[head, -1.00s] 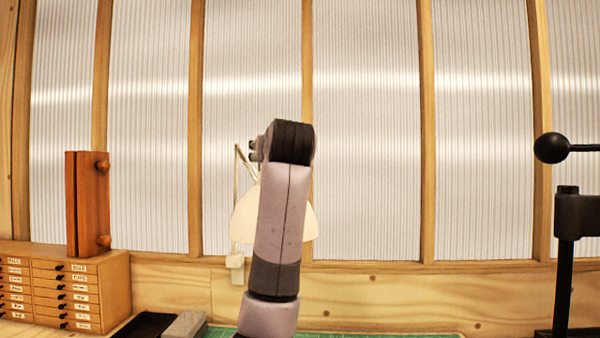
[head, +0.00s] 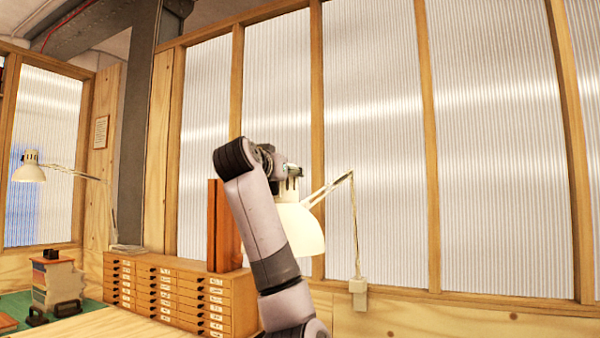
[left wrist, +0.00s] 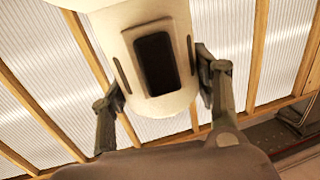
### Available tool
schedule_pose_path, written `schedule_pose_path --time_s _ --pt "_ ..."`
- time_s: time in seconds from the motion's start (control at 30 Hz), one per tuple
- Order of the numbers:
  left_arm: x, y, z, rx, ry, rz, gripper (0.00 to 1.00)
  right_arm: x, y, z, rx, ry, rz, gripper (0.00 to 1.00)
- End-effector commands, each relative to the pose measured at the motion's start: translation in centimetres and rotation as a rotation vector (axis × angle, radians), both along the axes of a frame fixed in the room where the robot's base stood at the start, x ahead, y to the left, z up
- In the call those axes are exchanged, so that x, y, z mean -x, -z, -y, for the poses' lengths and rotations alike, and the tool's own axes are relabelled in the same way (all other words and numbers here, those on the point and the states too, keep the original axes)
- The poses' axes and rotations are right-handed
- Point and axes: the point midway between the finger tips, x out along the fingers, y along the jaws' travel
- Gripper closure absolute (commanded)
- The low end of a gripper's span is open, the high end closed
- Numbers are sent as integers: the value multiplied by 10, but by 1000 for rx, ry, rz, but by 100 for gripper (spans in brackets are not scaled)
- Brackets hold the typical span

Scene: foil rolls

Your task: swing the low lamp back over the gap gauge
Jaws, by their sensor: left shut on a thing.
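A cream lamp shade (head: 304,230) hangs from a jointed arm (head: 353,215), which rises from a clamp (head: 357,290) on the wooden rail below the window panels. My left gripper (head: 290,182) is at the top of the shade, partly hidden behind my own arm. In the left wrist view my left gripper (left wrist: 162,82) is shut on the lamp head (left wrist: 120,18), a finger on either side and a dark slot facing the camera. I cannot make out a gap gauge in these views. My right gripper is not in view.
A wooden drawer cabinet (head: 170,291) stands left of the lamp, with an upright reddish-brown wooden piece (head: 224,228) behind my arm. Bare wall lies right of the clamp.

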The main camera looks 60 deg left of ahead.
Motion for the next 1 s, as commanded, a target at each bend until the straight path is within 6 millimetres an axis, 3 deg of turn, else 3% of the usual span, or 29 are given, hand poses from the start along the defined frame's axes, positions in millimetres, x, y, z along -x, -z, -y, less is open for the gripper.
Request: schedule_pose_path --time_s 0.43,0.47,0.73,1.0 --pt "8 -5 -7 -7 -13 12 93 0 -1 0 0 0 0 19" --pt "8 -5 -7 -7 -13 12 41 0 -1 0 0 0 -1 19" --pt "7 -3 -7 -5 -12 10 23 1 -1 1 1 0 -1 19" --pt "6 -2 -6 -4 -8 7 22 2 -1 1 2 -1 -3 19"
